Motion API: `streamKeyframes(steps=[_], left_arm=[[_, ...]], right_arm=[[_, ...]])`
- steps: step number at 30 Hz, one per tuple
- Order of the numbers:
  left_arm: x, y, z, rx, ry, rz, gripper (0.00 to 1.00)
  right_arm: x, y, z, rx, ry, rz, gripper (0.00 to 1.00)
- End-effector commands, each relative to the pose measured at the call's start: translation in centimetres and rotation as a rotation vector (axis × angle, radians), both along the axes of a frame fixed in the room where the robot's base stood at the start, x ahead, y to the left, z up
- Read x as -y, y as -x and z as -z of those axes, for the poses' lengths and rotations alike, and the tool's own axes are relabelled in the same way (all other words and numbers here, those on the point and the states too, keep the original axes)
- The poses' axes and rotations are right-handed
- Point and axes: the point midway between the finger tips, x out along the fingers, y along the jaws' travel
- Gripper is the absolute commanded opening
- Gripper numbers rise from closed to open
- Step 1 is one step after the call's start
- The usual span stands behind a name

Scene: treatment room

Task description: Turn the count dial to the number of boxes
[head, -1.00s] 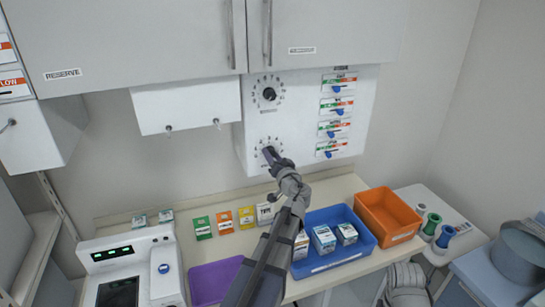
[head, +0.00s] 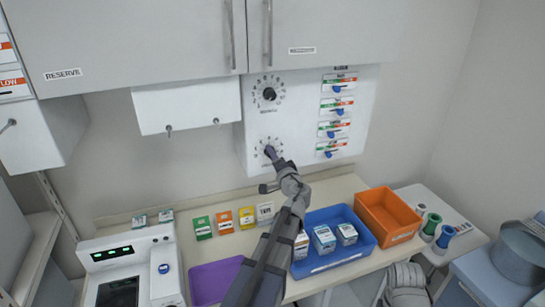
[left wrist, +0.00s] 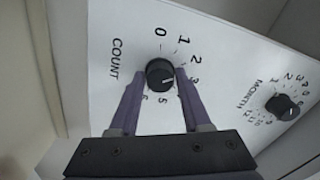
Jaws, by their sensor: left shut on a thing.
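The count dial is a black knob (left wrist: 160,75) on a white panel, ringed by printed numbers from 0 at its top in the left wrist view. A pale mark on the knob appears to point toward the side of the 3; the exact number is hard to tell. My left gripper (left wrist: 159,78) is shut on the knob, one purple finger on each side; one finger covers part of the scale. In the head view the gripper (head: 270,153) hides most of this dial. Boxes (head: 323,239) stand in a blue bin (head: 334,264); my arm may hide part of them.
The month dial (head: 269,94) sits above the count dial. Blue-tabbed label strips (head: 338,106) are on the panel's right. Several small cartons (head: 225,222) line the counter's back. An orange bin (head: 388,212), a purple tray (head: 214,282) and a white device (head: 133,262) flank the blue bin.

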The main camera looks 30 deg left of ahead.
Motion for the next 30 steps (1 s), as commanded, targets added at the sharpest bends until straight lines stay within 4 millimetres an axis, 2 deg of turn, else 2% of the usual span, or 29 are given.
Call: streamKeyframes(steps=[15, 16, 23, 30], left_arm=[[0.04, 0.02, 0.04, -0.012, -0.009, 0.000, 0.00], [0.04, 0.02, 0.04, -0.012, -0.009, 0.000, 0.50], [0.03, 0.00, 0.02, -0.012, -0.009, 0.000, 0.76], [0.04, 0.03, 0.01, -0.011, -0.010, 0.000, 0.78]], right_arm=[[0.00, 0.00, 0.02, 0.000, 0.000, 0.000, 0.00], [0.00, 0.00, 0.02, 0.000, 0.000, 0.000, 0.00], [0.00, 0.00, 0.01, 0.000, 0.000, 0.000, 0.00], [0.00, 0.00, 0.01, 0.000, 0.000, 0.000, 0.00]])
